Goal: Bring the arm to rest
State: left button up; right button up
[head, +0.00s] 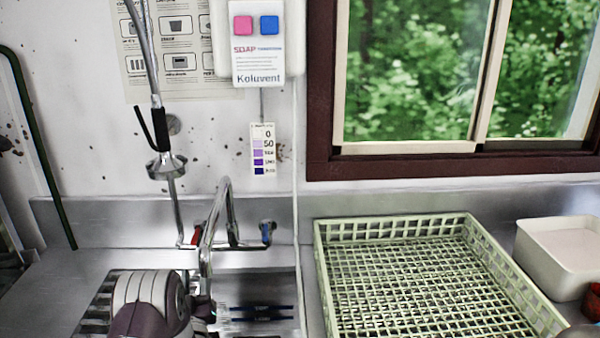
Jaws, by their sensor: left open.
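My left arm, with a white and purple rounded link, comes in at the bottom left over the sink area. My left gripper (204,312) is at its right end, beside the base of the tap and above the left side of the sink basin (262,286). It is open, and I see nothing held in it. Its fingertips are small and partly hidden by the arm. My right gripper is not in view.
A chrome tap (222,205) rises close by my left gripper. A spray head (165,165) hangs above the arm. A pale green rack (420,290) stands empty on the right counter. A white tub (560,255) and a red object (592,300) are at far right.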

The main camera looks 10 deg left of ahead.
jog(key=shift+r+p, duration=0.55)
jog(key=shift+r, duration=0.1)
pick_arm(q)
jog(key=s+d+m+g+h+p, duration=0.1)
jog(key=s+d+m+g+h, duration=0.3)
jog(key=d+g, duration=0.5)
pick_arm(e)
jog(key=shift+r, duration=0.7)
pick_arm(q)
jog(key=s+d+g, duration=0.1)
jog(key=s+g, duration=0.2)
jog(key=s, duration=0.4)
jog(key=s+d+m+g+h+p, duration=0.1)
jog(key=s+g, duration=0.3)
jog(key=s, duration=0.4)
jog(key=s+d+r+g+h+p, duration=0.1)
jog(key=s+d+g, duration=0.2)
jog(key=s, duration=0.5)
jog(key=shift+d+m, duration=0.25)
jog(key=shift+m, duration=0.15)
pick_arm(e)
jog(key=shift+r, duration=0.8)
